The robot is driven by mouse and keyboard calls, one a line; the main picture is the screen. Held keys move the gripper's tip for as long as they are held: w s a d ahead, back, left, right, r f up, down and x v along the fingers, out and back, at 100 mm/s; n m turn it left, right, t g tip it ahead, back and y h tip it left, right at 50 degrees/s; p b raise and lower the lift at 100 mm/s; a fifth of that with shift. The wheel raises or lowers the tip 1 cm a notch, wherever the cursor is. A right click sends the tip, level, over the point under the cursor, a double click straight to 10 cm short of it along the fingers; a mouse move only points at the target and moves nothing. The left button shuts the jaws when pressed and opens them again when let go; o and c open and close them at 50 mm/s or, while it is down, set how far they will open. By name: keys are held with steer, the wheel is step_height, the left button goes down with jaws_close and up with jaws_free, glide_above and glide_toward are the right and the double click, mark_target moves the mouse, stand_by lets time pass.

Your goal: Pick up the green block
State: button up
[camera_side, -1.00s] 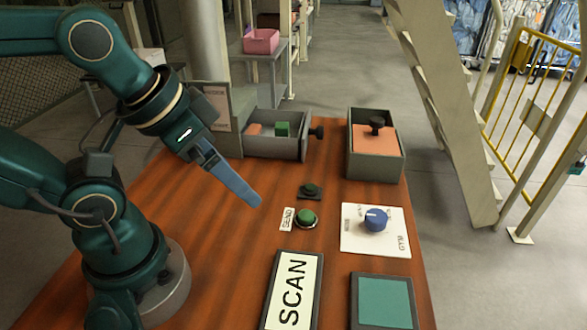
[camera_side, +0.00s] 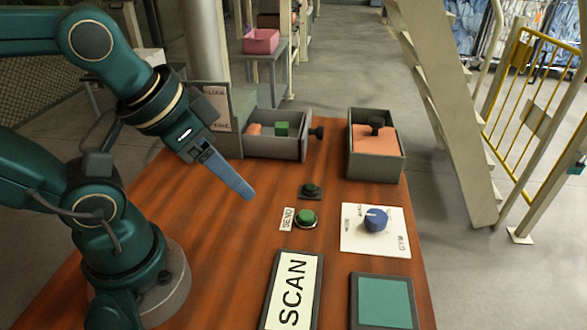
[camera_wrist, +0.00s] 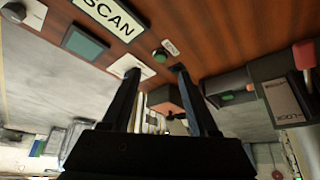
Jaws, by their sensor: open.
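The green block (camera_side: 281,129) sits inside an open grey drawer (camera_side: 276,149) at the back of the table, beside an orange piece (camera_side: 254,129). In the wrist view a small green patch (camera_wrist: 227,97) in the grey drawer at the right looks like the block. My gripper (camera_side: 247,194) is in front of the drawer and to its left, above the table, well apart from the block. In the wrist view the two dark fingers (camera_wrist: 156,70) stand apart with nothing between them.
A grey box (camera_side: 376,173) with an orange lid and black knob stands right of the drawer. A green button (camera_side: 306,217), blue dial (camera_side: 375,219), SCAN panel (camera_side: 292,292) and green pad (camera_side: 383,301) lie on the table (camera_side: 222,235). The drawer's black knob (camera_side: 316,132) sticks out rightward.

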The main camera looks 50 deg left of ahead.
steer(key=w+d+r+t+h, duration=0.2)
steer(key=w+d+r+t, duration=0.1)
steer(key=w+r, duration=0.6)
steer(key=w+a+n+t, duration=0.1)
steer(key=w+a+t, duration=0.1)
steer(key=w, duration=0.5)
steer(key=n+g+y, duration=0.2)
steer(key=n+y, duration=0.7)
steer(key=y, duration=0.4)
glide_above(282, 126)
steer(key=s+d, duration=0.3)
step_height(282, 126, down, 4)
steer(key=f, duration=0.1)
steer(key=shift+h, duration=0.4)
steer(key=f, duration=1.5)
steer(key=shift+w, duration=0.2)
steer(key=shift+x, duration=2.6)
